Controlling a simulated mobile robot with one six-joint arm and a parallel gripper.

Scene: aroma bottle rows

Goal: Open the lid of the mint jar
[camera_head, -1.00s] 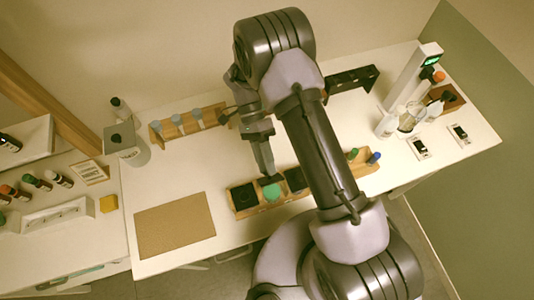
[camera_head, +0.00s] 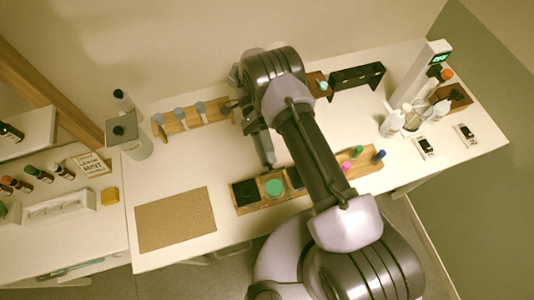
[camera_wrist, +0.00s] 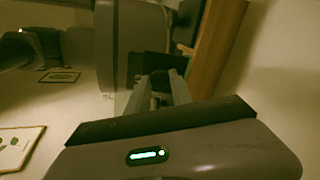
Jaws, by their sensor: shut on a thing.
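A round green jar (camera_head: 275,187) stands in the middle of a wooden tray (camera_head: 262,205) at the front of the table, its green top in full view in the head view. I take it for the mint jar, though no label is readable. My gripper (camera_head: 269,163) is above and just behind it, apart from it. In the wrist view my gripper (camera_wrist: 160,88) is shut on a dark piece (camera_wrist: 157,66), which looks like the jar's lid. Its outline is dim. A black-topped jar (camera_head: 246,193) stands left of the green one, and another (camera_head: 295,178) right of it, partly hidden by my arm.
A cork mat (camera_head: 175,220) lies left of the tray. A wooden rack with grey-topped bottles (camera_head: 180,115) stands behind. A rack with coloured caps (camera_head: 362,163) is to the right. The white table between tray and back rack is clear.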

